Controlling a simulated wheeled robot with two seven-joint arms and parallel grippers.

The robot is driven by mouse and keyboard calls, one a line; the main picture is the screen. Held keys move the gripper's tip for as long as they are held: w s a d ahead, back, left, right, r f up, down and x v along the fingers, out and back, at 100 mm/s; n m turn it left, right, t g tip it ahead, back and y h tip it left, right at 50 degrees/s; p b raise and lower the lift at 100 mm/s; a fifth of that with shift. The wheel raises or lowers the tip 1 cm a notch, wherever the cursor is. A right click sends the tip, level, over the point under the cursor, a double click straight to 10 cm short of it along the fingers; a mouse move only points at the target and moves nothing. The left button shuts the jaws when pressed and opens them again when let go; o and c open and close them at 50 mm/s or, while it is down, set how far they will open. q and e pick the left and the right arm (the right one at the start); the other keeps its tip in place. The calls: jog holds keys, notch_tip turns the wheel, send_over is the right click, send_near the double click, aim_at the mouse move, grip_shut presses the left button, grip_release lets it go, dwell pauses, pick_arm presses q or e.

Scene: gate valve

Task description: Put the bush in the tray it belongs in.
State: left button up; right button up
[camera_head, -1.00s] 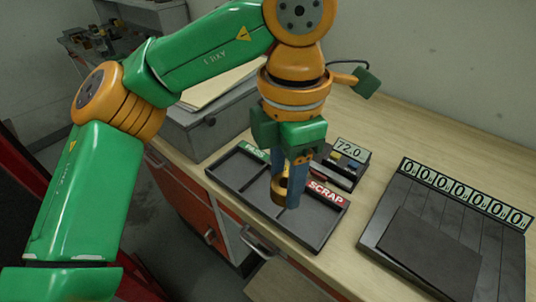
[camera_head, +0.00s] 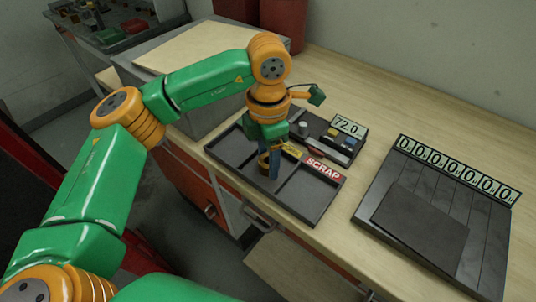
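The bush (camera_head: 263,161) is a small brass-coloured ring, partly hidden between the dark blue fingers of my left gripper (camera_head: 269,166). The gripper points down, and its fingers appear closed around the bush. The tray (camera_head: 306,216) is dark grey, with compartments split by thin walls. A red SCRAP label (camera_head: 323,169) marks its right compartment, and a yellow label (camera_head: 292,152) marks the middle one. The gripper is over the middle compartment; I cannot tell whether the bush touches the floor. The left compartment's label is hidden behind the arm. My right gripper is not in view.
A gauge box (camera_head: 326,136) reading 72.0 stands just behind the tray. A dark panel (camera_head: 430,225) with a row of zero displays lies to the right. Bare wood lies between tray and panel.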

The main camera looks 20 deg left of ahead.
pick_arm(q)
jog(key=shift+o, duration=1.1)
jog(key=shift+r, duration=0.1)
jog(key=shift+r, duration=0.25)
notch_tip(320, 180, up, 5)
jog(key=shift+r, duration=0.2)
notch_tip(320, 180, up, 6)
jog(key=p, duration=0.1)
jog(key=shift+r, duration=0.15)
